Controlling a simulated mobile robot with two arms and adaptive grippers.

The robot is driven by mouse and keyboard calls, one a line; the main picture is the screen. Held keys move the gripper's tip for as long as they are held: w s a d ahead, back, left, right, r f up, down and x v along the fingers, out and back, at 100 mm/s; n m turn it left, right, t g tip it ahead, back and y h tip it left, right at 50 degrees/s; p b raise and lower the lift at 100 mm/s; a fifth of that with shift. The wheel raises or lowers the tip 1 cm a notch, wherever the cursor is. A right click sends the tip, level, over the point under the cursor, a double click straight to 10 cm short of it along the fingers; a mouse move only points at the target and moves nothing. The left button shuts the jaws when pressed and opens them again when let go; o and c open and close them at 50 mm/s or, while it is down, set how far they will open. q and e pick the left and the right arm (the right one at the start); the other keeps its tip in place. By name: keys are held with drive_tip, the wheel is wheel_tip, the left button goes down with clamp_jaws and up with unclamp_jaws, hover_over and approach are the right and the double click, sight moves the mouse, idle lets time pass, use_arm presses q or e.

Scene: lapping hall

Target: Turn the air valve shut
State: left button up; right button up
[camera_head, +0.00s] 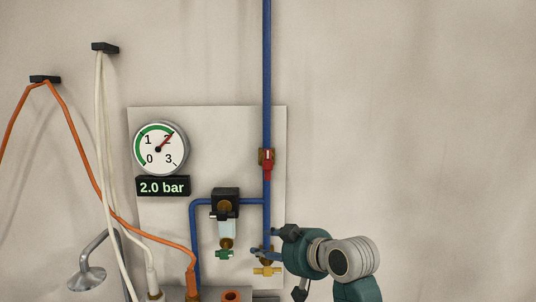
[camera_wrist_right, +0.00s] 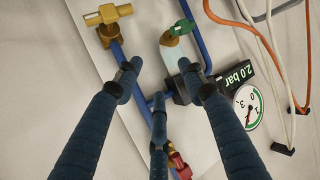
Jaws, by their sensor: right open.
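The red-handled valve (camera_head: 267,164) sits on the vertical blue pipe (camera_head: 266,80), its red handle in line with the pipe. In the right wrist view the red handle (camera_wrist_right: 180,166) shows at the bottom edge, partly behind my middle finger. A yellow-handled valve (camera_head: 267,270) is lower on the same line; it also shows in the wrist view (camera_wrist_right: 108,15). My right gripper (camera_head: 270,246) is open, below the red valve and just above the yellow one. Its fingers (camera_wrist_right: 160,77) are spread, with nothing held between them. My left gripper is not in view.
A round gauge (camera_head: 159,149) reads about 2, above a display (camera_head: 163,187) showing 2.0 bar. A black filter unit (camera_head: 225,203) with a green tap (camera_head: 224,254) stands left of the pipe. Orange (camera_head: 75,135) and white (camera_head: 103,140) hoses hang at left. The right wall is bare.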

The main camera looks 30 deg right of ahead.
sight(269, 157)
drive_tip(key=s+d+r+t, duration=0.1)
drive_tip(key=d+r+t, duration=0.15)
drive_tip(key=r, duration=0.85)
drive_tip(key=s+d+r+t, duration=0.2)
drive_tip(key=d+r, duration=0.1)
drive_tip(key=r, duration=0.7)
drive_tip(key=shift+w+a+p, duration=0.15)
drive_tip(key=shift+w+p, duration=2.8)
drive_tip(key=shift+w, duration=2.55)
drive_tip(key=shift+f, duration=0.1)
clamp_jaws()
